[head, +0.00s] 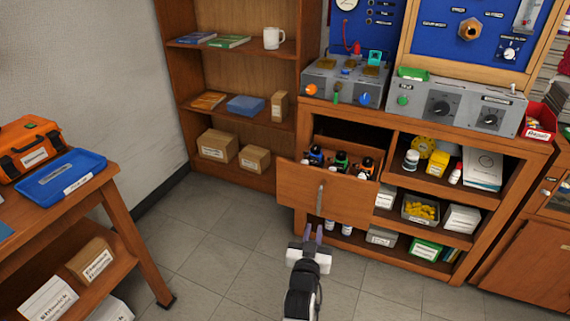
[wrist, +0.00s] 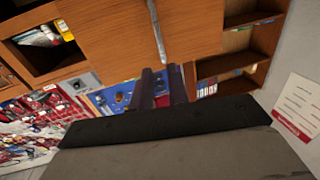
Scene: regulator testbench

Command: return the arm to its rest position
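My gripper (head: 313,233) is low in front of the bench in the head view, with its two fingers pointing toward the pulled-out drawer (head: 303,201). The fingers stand apart with nothing between them. In the wrist view my gripper (wrist: 162,78) also shows a gap between its fingers. The drawer's upright metal handle (head: 320,198) shows just beyond the fingertips in the head view; the handle (wrist: 156,30) is also at the top of the wrist view, apart from the fingers. Several dark bottles (head: 341,160) with coloured tops stand in the drawer.
The wooden bench (head: 460,195) with shelves and grey test units (head: 440,105) stands right. A bookcase (head: 180,75) is behind. A side table (head: 75,212) with an orange case (head: 30,145) and blue tray (head: 60,173) is left. The tiled floor (head: 215,262) between is clear.

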